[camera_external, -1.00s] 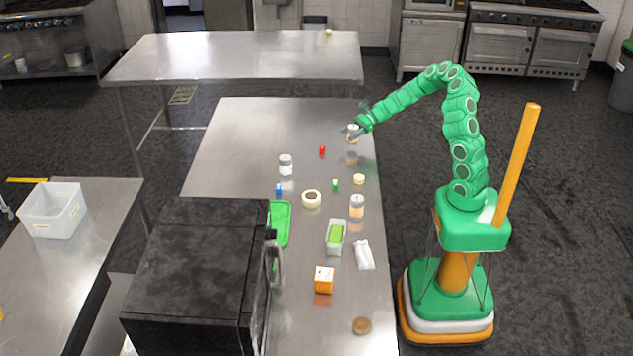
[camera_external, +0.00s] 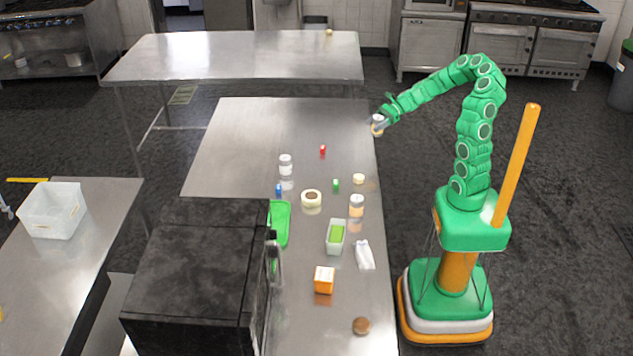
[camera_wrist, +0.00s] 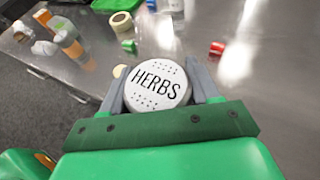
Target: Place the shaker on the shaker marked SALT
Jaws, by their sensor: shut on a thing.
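My gripper (camera_external: 379,122) is shut on a shaker (camera_external: 377,127) at the right edge of the steel table. In the wrist view this shaker's white perforated lid reads HERBS (camera_wrist: 158,85), between my two fingers (camera_wrist: 160,88). One standing shaker with pale contents (camera_external: 285,165) is left of the table's middle; it is cut off at the wrist view's top (camera_wrist: 167,6). Another standing shaker with orange lower part (camera_external: 357,206) is near the right edge, and also shows in the wrist view (camera_wrist: 68,42). No SALT marking is readable on either.
A tape roll (camera_external: 311,198), small red (camera_external: 323,150), green (camera_external: 336,184) and blue (camera_external: 278,190) items, and a cream disc (camera_external: 359,179) lie about the shakers. A clear container (camera_external: 336,246), orange box (camera_external: 324,281) and black oven (camera_external: 195,275) are nearer. The table's far part is clear.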

